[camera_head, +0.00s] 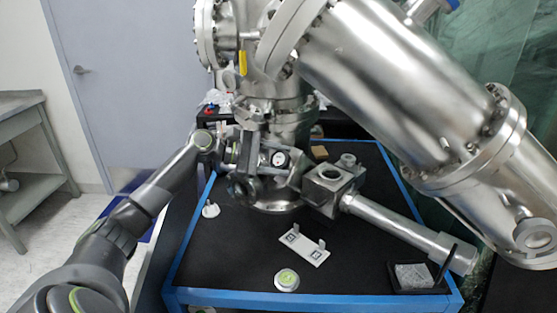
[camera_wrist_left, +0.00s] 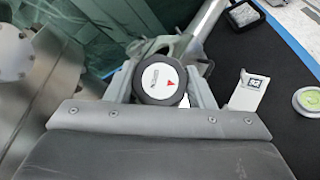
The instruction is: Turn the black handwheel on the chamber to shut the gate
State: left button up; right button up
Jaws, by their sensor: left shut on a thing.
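The black handwheel (camera_head: 280,158) is small and round, with a white face, on the chamber's (camera_head: 275,95) lower front. In the left wrist view the handwheel (camera_wrist_left: 160,80) faces me, with a red triangle and a small dark print on its face. My left gripper (camera_head: 264,160) comes in from the left, level with the wheel. In the left wrist view my gripper's fingers (camera_wrist_left: 161,88) stand on both sides of the wheel's rim, shut on it. The gate itself is hidden inside the metal. My right gripper is not in view.
A long steel tube (camera_head: 395,225) slopes to the right from a square steel block (camera_head: 332,180). A white marked holder (camera_head: 304,246), a round green-topped piece (camera_head: 286,280) and a grey pad in a black tray (camera_head: 413,277) rest on the blue-edged black table (camera_head: 230,270). The table's left front is clear.

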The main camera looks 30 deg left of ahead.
pick_arm(q)
jog(key=m+g+p, duration=0.1)
jog(key=m+g, duration=0.1)
jog(key=m, duration=0.1)
jog(key=shift+r+p, duration=0.15)
jog(key=shift+p, duration=0.25)
jog(key=shift+m+g+p, duration=0.35)
jog(key=shift+m+g, duration=0.15)
jog(key=shift+f, duration=0.2)
jog(key=o, duration=1)
jog(key=shift+c, duration=0.2)
jog(key=shift+s+a+r, duration=0.15)
jog(key=shift+s+a, duration=0.05)
jog(key=shift+a, duration=0.25)
jog(key=s+a+b, duration=0.2)
jog(key=s+a, duration=0.4)
jog(key=a, duration=0.4)
jog(key=shift+a+r, duration=0.15)
jog(key=shift+a, duration=0.1)
